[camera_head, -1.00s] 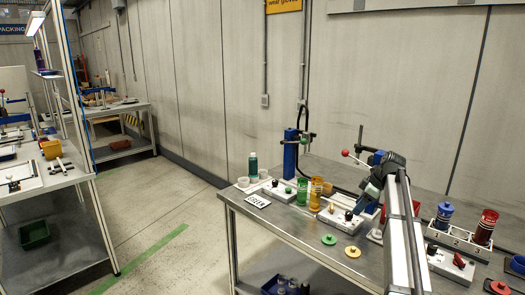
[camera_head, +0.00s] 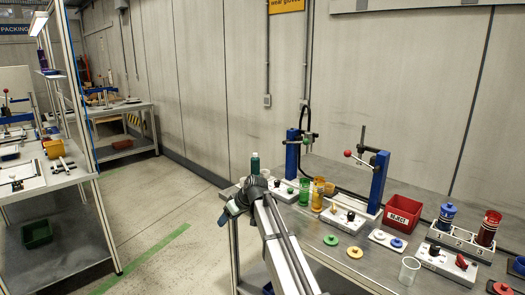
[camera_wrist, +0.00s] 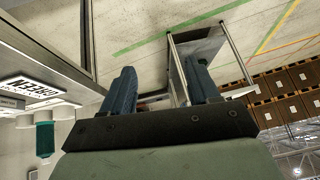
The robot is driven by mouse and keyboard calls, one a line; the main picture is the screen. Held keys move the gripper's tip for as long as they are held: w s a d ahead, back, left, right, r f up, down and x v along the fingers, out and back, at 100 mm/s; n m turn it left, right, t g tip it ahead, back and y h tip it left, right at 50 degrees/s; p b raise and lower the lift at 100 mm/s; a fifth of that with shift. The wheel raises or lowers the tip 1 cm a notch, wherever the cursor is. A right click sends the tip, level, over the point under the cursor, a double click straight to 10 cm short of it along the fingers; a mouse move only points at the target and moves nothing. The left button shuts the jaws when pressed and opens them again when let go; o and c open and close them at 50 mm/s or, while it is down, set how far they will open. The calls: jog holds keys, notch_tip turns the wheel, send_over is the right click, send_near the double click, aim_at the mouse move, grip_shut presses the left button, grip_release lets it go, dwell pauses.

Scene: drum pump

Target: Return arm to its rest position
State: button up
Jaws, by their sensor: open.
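My gripper (camera_wrist: 162,85) is open and empty in the wrist view, with its two dark blue fingers spread apart over floor and shelving. In the head view my arm reaches up from the bottom edge, and its wrist hangs at the left edge of the workbench (camera_head: 340,262).
The bench holds a blue press stand (camera_head: 379,182), a red REJECT bin (camera_head: 402,212), a clear cup (camera_head: 409,269), yellow (camera_head: 355,252) and green (camera_head: 331,240) discs, and a numbered rack (camera_head: 460,240). The green bottle (camera_head: 255,163) stands behind my wrist. The floor left of the bench is clear.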

jog(key=s+a+f+m, duration=0.2)
jog(key=s+a+f, duration=0.45)
jog(key=f, duration=0.25)
jog(key=s+d+f+m+g+h, duration=0.1)
jog(key=s+d+f, duration=0.45)
jog(key=f, duration=0.35)
jog(key=s+d+f+m+g+h, duration=0.1)
jog(key=s+d+f+g, duration=0.1)
jog(key=s+d+f, duration=0.6)
jog(key=s+d+f+m+g+h, duration=0.15)
jog(key=d+f, duration=0.35)
jog(key=f, duration=0.6)
jog(key=s+d+f+m+g+h, duration=0.1)
jog(key=s+d+f, duration=0.4)
jog(key=s, duration=0.4)
jog(key=s+d+f+m+g+h, duration=0.1)
jog(key=s+d+f, duration=0.4)
jog(key=s, duration=0.3)
jog(key=s+d+f+m+g, duration=0.1)
jog(key=s+d+f+g, duration=0.1)
jog(key=s, duration=0.9)
jog(key=s+d+f+m+g, duration=0.1)
jog(key=s+d, duration=0.4)
jog(key=s, duration=0.6)
jog(key=shift+d+f+g+h, duration=0.2)
jog(key=shift+f+g+h, duration=0.15)
jog(key=shift+f, duration=0.5)
